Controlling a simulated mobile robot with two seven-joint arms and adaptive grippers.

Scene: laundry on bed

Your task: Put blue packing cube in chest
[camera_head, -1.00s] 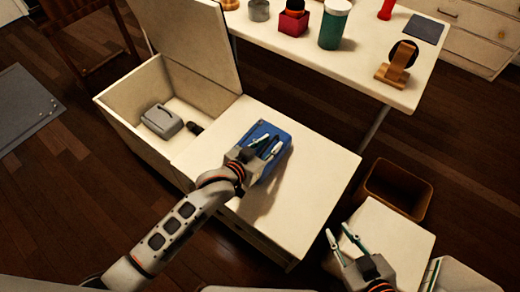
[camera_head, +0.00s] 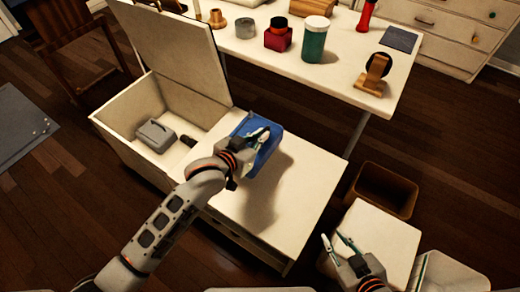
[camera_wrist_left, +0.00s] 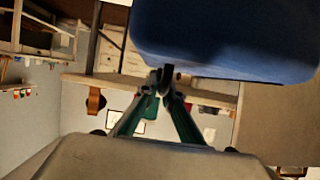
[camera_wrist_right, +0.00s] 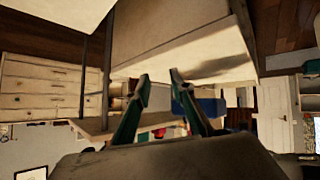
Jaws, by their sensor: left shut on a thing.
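The blue packing cube (camera_head: 268,150) is held by my left gripper (camera_head: 258,138), above the closed white top beside the chest's open compartment. In the left wrist view the cube (camera_wrist_left: 225,40) fills the upper right and the left gripper's fingers (camera_wrist_left: 165,88) meet at its edge. The white chest (camera_head: 112,120) stands at the left with its lid (camera_head: 175,50) raised. Inside lie a grey case (camera_head: 156,135) and a small dark object (camera_head: 189,141). My right gripper (camera_head: 338,240) is open and empty over the lower right; it also shows in the right wrist view (camera_wrist_right: 160,85).
A white table (camera_head: 330,68) behind holds a red jar (camera_head: 278,38), a green jar (camera_head: 313,42) and a wooden stand (camera_head: 374,72). A brown bin (camera_head: 384,190) and a white box (camera_head: 380,235) stand at the right. The white top (camera_head: 300,190) right of the cube is bare.

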